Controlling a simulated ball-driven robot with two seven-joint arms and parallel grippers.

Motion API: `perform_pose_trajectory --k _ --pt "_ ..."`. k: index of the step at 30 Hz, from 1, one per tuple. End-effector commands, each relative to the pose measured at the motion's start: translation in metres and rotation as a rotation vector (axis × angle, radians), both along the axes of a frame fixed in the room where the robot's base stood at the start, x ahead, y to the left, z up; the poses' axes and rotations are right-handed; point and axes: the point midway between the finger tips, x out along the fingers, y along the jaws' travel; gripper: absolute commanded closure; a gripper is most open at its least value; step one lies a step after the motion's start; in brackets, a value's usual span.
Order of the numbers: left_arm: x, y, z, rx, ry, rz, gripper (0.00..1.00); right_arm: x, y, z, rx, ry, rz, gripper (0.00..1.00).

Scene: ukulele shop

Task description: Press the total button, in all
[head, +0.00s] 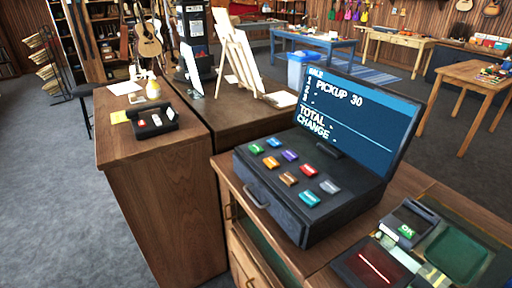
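A dark cash register (285,209) stands on a wooden counter. Its tilted screen (354,116) reads SALE, a line with PICKUP 30, and TOTAL and CHANGE with no readable amounts beside them. Several coloured buttons sit on its sloped top, among them a green one (256,149), a purple one (290,156), a red one (308,169), a brown one (289,179), a grey one (329,187) and a teal one (309,198). Their labels are too small to read, so I cannot tell which is total. Neither gripper is in view.
A card terminal (407,229) showing OK, a dark pad with a red line (374,267) and a green tray (457,254) lie right of the register. A wooden cabinet (163,190) with a small dark box (152,122) stands left. An easel (237,55) stands behind. Floor at far left is clear.

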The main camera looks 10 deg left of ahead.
Motion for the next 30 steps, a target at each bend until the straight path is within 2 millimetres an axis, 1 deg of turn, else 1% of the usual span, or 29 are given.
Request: perform_pose_trajectory --k 1,2,3,5,6,30 --pt "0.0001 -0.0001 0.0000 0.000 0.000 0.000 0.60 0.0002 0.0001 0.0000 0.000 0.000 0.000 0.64" --pt "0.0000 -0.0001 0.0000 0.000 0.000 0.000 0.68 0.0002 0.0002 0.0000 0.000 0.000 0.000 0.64" --pt "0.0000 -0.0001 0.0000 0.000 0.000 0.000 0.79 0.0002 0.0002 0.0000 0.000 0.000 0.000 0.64" --pt "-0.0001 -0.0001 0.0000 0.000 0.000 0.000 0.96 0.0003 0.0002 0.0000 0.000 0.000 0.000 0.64" --pt "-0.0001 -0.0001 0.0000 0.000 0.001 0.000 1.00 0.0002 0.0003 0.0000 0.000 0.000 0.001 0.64" --pt "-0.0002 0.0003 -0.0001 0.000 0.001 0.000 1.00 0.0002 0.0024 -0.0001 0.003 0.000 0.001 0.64"
